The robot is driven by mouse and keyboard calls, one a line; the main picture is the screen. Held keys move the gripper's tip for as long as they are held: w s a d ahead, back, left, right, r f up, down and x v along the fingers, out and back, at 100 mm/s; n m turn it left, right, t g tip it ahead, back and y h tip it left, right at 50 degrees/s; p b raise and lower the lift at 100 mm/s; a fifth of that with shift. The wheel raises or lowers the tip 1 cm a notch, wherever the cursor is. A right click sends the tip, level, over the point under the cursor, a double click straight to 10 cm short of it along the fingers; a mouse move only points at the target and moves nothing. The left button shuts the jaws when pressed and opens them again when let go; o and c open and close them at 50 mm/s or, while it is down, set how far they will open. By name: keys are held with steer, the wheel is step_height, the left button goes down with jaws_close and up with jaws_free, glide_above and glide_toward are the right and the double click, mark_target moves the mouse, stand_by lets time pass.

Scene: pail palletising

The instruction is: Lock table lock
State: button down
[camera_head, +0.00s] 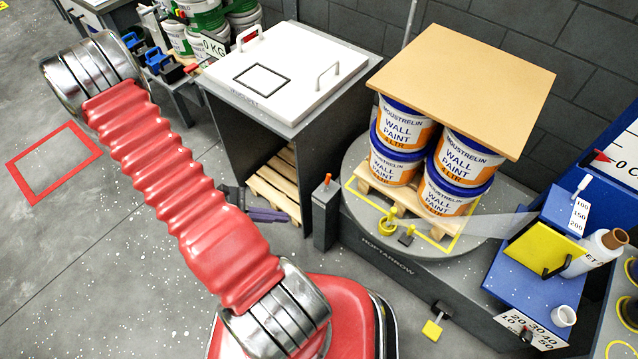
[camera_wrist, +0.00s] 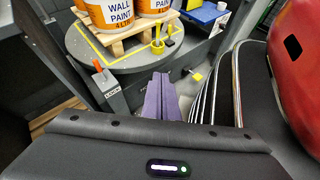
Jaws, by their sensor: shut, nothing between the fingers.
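The table lock is a grey post (camera_head: 325,215) with an orange-tipped lever (camera_head: 327,180), standing at the left edge of the round turntable (camera_head: 480,232). In the wrist view the lock's lever (camera_wrist: 97,66) points up above a plate marked LOCK. My gripper (camera_head: 284,216) has purple fingers and sits left of the lock post, partly hidden behind my red arm. In the wrist view my gripper (camera_wrist: 160,77) is shut and empty. Its fingertips are to the right of the lever and apart from it.
Wall paint pails (camera_head: 452,183) stand on a pallet on the turntable, with a brown sheet (camera_head: 462,82) on top. A cabinet with a white lid (camera_head: 287,72) is behind my gripper. A blue stand (camera_head: 538,265) is at right, with a yellow pedal (camera_head: 433,329) on the floor.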

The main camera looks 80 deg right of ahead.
mark_target(327, 183)
steer(key=s+d+f+n+h, duration=0.4)
steer(key=s+d+f+n, duration=0.15)
steer(key=f, duration=0.35)
steer(key=w+d+f+n+t+h, duration=0.1)
steer(key=w+d+n+t+h, duration=0.1)
steer(key=w+d, duration=0.3)
steer(key=shift+d+n+h, duration=0.35)
steer(key=shift+d+h, duration=0.35)
steer(key=shift+d, duration=0.05)
steer(key=shift+x, duration=7.05)
steer(key=shift+w, duration=0.2)
